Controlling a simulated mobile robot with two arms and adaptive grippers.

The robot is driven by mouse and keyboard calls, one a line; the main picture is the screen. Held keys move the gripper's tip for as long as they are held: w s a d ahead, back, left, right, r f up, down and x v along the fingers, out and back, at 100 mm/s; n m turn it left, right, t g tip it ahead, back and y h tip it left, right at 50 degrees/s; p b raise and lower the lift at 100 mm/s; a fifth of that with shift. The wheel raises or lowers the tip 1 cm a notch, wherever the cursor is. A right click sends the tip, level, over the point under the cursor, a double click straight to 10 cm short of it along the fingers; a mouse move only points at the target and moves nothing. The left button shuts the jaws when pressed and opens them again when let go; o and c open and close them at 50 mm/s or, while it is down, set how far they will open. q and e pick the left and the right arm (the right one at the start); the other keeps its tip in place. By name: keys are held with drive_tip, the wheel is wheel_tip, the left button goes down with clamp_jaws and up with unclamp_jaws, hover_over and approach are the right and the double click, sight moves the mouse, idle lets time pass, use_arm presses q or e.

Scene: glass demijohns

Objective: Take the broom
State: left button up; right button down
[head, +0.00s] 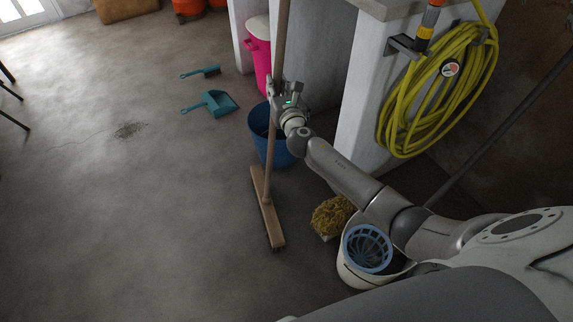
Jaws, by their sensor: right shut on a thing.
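The broom has a long light-wood handle (281,45) and a wide wooden head (266,208). It stands nearly upright, with its head low at the floor; I cannot tell whether it touches. My right gripper (277,97) is shut on the broom handle, well above the head. The gripper's body hides a short stretch of the handle. My left gripper is not in view.
A blue bucket (262,135) stands right behind the handle. A teal dustpan (213,104) and brush (203,72) lie on the floor. A mop (331,216) and white bucket (351,268) sit near my arm. A yellow hose (392,122) hangs at right. Floor at left is mostly clear.

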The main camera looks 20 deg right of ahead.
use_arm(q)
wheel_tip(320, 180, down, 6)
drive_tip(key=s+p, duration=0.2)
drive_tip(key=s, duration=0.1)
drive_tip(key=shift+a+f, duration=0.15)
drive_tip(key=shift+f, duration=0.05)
use_arm(e)
drive_tip(key=w+a+r+n, duration=0.1)
drive_tip(key=a+r, duration=0.1)
drive_tip(key=a, duration=0.4)
drive_tip(key=shift+r, duration=0.1)
